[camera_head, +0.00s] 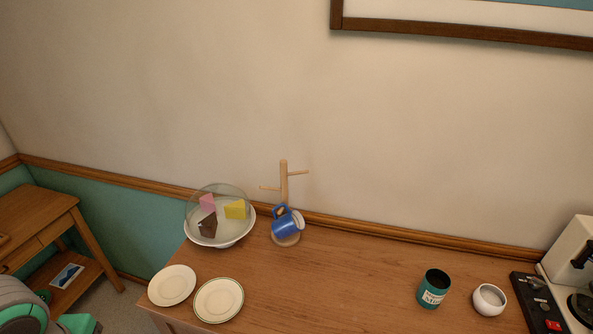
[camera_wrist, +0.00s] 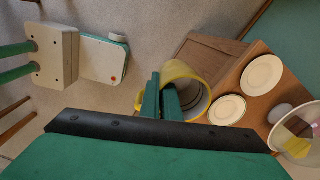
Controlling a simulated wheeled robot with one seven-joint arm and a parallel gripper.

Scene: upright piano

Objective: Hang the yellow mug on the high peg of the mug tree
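The yellow mug (camera_wrist: 192,76) shows only in the wrist view, tilted, with its open mouth toward the right and part of its handle at the left. My gripper (camera_wrist: 161,98) has its green fingers close together on the mug at its handle side; they hide part of the handle. The mug is held over the floor, off the wooden top. The wooden mug tree (camera_head: 283,178) stands on the wooden top near the wall. Its high peg (camera_head: 299,172) points right and is bare; a slightly lower peg (camera_head: 268,188) points left, also bare. A blue mug (camera_head: 287,222) hangs low on the tree.
Left of the tree is a white bowl (camera_head: 221,243) with cake pieces under a clear dome (camera_head: 214,188). Two plates (camera_head: 172,285) (camera_head: 219,300) lie at the front left. A teal can (camera_head: 433,289) and white pot (camera_head: 489,300) stand right. The middle top is clear.

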